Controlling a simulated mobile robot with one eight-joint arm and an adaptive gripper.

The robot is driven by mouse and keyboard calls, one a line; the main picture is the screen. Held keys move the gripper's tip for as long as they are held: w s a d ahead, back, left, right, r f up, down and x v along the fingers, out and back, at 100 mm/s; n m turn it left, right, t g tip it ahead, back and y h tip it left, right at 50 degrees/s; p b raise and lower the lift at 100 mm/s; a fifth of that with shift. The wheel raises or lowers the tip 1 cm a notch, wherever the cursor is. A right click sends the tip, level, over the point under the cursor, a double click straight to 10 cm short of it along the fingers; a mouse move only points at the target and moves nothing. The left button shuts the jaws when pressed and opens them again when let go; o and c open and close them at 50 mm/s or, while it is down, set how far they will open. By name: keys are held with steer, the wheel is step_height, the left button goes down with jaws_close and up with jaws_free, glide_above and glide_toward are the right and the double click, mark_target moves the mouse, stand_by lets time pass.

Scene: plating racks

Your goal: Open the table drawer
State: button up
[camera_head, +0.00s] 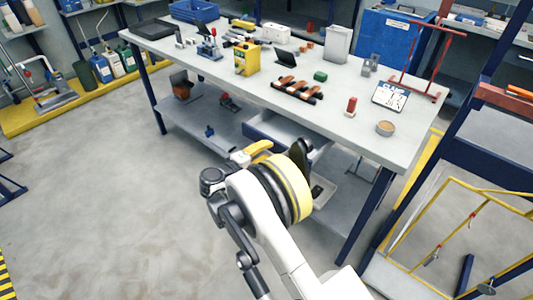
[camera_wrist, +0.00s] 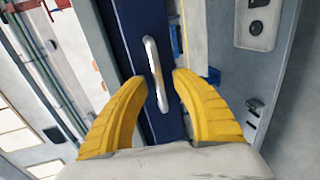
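The table drawer (camera_head: 284,127) sits under the worktable's top in the head view. It is partly pulled out, with its pale inside showing. In the wrist view its dark blue front (camera_wrist: 133,38) carries an upright silver bar handle (camera_wrist: 154,65). My gripper (camera_wrist: 160,77) is open, its yellow fingers on either side of the handle's lower part. I cannot tell whether they touch it. In the head view my gripper (camera_head: 252,153) is in front of the drawer, and my wrist hides part of the drawer's right side.
The grey worktable (camera_head: 225,85) holds a yellow box (camera_head: 246,58), a tan round container (camera_head: 385,128) and several tools. A lower shelf (camera_head: 195,115) bears small items. A yellow-framed rack (camera_head: 470,215) stands at the right. The floor (camera_head: 110,190) at the left is clear.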

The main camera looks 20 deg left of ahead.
jaws_close()
steer(key=f+v, duration=0.1)
steer(key=v, duration=0.5)
steer(key=shift+s+a, duration=0.2)
steer(key=shift+s, duration=0.25)
steer(key=shift+f, duration=0.15)
jaws_free()
steer(key=v, duration=1.2)
